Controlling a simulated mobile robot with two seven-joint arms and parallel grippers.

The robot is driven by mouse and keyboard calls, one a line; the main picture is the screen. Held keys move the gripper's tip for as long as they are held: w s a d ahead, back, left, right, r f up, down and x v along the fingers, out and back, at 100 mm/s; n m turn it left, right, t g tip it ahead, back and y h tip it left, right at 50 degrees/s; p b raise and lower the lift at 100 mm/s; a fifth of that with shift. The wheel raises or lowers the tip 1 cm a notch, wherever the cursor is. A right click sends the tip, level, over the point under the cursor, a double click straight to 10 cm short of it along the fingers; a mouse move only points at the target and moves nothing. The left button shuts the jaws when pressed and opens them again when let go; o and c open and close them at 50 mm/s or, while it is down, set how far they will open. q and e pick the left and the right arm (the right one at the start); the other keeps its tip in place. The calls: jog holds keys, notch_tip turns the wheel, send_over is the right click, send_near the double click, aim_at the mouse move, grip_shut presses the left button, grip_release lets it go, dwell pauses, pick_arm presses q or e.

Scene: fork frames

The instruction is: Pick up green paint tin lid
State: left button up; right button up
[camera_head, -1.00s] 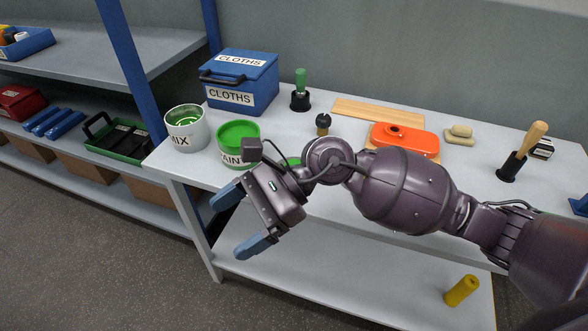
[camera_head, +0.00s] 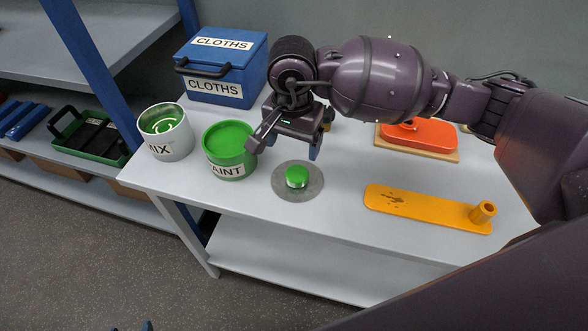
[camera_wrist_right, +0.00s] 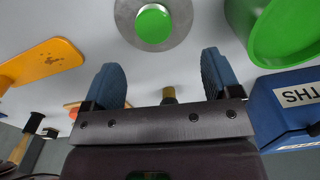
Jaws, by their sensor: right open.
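A round grey disc with a raised green centre (camera_head: 297,180) lies flat on the table, right of the PAINT tin; it looks like the lid. It also shows at the top of the right wrist view (camera_wrist_right: 153,24). The PAINT tin (camera_head: 229,150) is white-labelled and green, with a green top. My right gripper (camera_head: 316,142) is open and empty, above the table just behind the lid and apart from it. Its two blue fingers (camera_wrist_right: 162,72) are spread in the wrist view. Small dark blue tips at the head view's bottom edge may be my left gripper; too little shows.
The grey MIX tin (camera_head: 165,132) stands left of the PAINT tin. A blue CLOTHS box (camera_head: 225,68) is behind them. An orange-yellow board with a post (camera_head: 425,207) lies to the right. An orange object (camera_head: 418,133) sits behind it. The table around the lid is clear.

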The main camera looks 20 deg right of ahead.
aim_at(297, 173)
jog(key=f, duration=0.2)
jog(key=shift+s+f, duration=0.25)
jog(key=shift+f, duration=0.1)
jog(key=shift+w+f, duration=0.1)
jog(key=shift+f, duration=0.4)
jog(key=shift+d+f, duration=0.2)
jog(key=shift+f, duration=1.15)
jog(key=shift+d+f, duration=0.15)
jog(key=shift+f, duration=1.15)
jog(key=shift+r, duration=0.1)
jog(key=c, duration=1)
